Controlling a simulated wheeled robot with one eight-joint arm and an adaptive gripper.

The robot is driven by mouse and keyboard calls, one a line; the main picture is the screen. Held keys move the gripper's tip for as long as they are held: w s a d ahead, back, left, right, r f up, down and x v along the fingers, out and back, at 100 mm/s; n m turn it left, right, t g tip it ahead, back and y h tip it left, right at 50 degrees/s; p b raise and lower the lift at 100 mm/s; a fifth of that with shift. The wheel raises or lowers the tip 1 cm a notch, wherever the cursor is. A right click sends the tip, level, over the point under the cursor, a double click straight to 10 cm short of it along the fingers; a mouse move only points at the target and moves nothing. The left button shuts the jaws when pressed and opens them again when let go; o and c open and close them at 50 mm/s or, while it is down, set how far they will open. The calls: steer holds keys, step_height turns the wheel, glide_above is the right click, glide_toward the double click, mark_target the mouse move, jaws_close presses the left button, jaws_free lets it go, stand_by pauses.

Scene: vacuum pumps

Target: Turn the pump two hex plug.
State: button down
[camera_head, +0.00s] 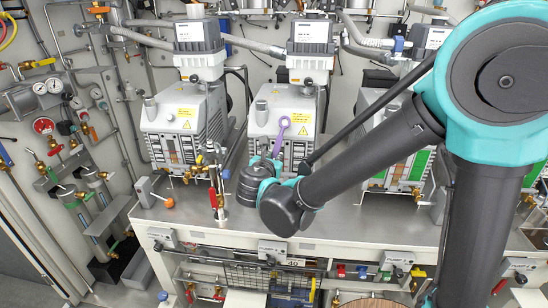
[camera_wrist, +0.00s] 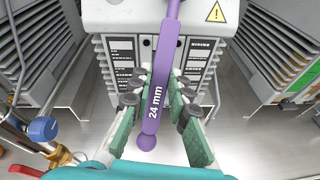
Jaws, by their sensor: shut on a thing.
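A purple wrench marked "24 mm" (camera_wrist: 157,100) is held in my gripper (camera_wrist: 160,88), with green-lined fingers on both sides of its handle. Its far end runs out of the top of the wrist view. In the head view the wrench (camera_head: 281,135) points up in front of the middle grey pump (camera_head: 266,106), its ring end against or just before the pump's upper front. My gripper (camera_head: 274,157) is below that, in front of the pump's lower front. I cannot make out the hex plug; the wrench's ring end may cover it. The pump's front (camera_wrist: 120,55) fills the upper wrist view.
Similar pumps stand left (camera_head: 182,120) and right (camera_head: 385,130) of the middle one, on a metal bench (camera_head: 330,228). A valve with a red handle (camera_head: 213,197) stands left of my gripper; a blue knob (camera_wrist: 43,129) shows in the wrist view. Hoses run behind.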

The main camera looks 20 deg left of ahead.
steer(key=shift+w+a+f, duration=0.2)
steer(key=shift+w+f, duration=0.45)
steer(key=shift+w, duration=0.15)
stand_by(0.4)
steer(key=shift+a+r+m+h, duration=0.2)
steer(key=shift+a+m, duration=0.25)
steer(key=shift+a, duration=0.15)
steer(key=shift+a+r+m+h, duration=0.1)
steer(key=shift+a+r+m, duration=0.05)
steer(key=shift+a+m, duration=0.35)
steer(key=shift+a, duration=0.1)
steer(key=shift+a+r+m+h, duration=0.3)
steer(key=shift+a+m+h, duration=0.1)
steer(key=shift+a+m, duration=0.4)
steer(key=shift+a, duration=0.1)
